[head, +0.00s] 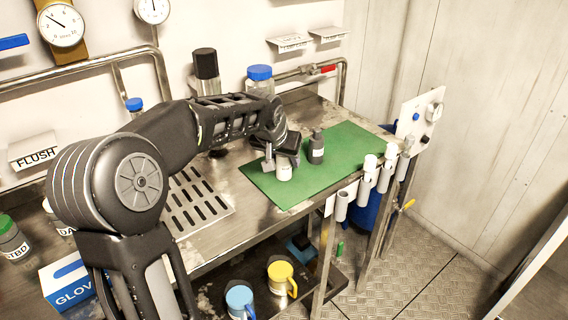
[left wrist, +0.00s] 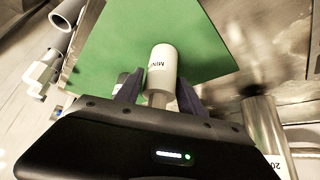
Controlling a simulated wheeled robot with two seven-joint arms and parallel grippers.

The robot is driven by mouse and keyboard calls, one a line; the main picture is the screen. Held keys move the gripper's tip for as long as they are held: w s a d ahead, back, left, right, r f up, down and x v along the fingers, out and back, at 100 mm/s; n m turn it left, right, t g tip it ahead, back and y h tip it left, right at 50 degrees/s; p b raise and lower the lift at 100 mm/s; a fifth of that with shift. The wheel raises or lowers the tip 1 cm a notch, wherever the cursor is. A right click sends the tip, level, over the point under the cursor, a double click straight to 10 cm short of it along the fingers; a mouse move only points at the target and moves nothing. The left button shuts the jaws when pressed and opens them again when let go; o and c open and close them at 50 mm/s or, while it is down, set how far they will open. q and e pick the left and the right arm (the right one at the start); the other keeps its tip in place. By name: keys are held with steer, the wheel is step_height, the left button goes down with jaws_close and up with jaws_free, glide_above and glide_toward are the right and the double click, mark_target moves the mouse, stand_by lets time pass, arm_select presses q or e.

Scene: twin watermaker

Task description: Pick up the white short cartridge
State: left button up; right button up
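The white short cartridge (head: 284,173) is at the left part of the green mat (head: 262,183), under my left gripper (head: 281,160). In the left wrist view the cartridge (left wrist: 162,65) shows a white body with dark lettering and a grey metal stem. The left gripper's fingers (left wrist: 160,88) lie on both sides of it. A narrow gap shows at the left finger, so the gripper looks open around the cartridge; contact at the right finger is unclear. My right gripper is in neither view.
A dark grey bottle-like piece (head: 316,148) stands on the mat just right of my gripper. White holders (head: 367,185) line the bench's front edge. A slotted drain plate (head: 196,202) lies left of the mat. The mat's right part is clear.

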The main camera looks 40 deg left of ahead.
arm_select(q)
jaws_close()
steer(key=shift+r, duration=0.1)
stand_by(0.4)
step_height(320, 180, up, 10)
steer(key=shift+f, duration=0.1)
stand_by(0.4)
stand_by(0.4)
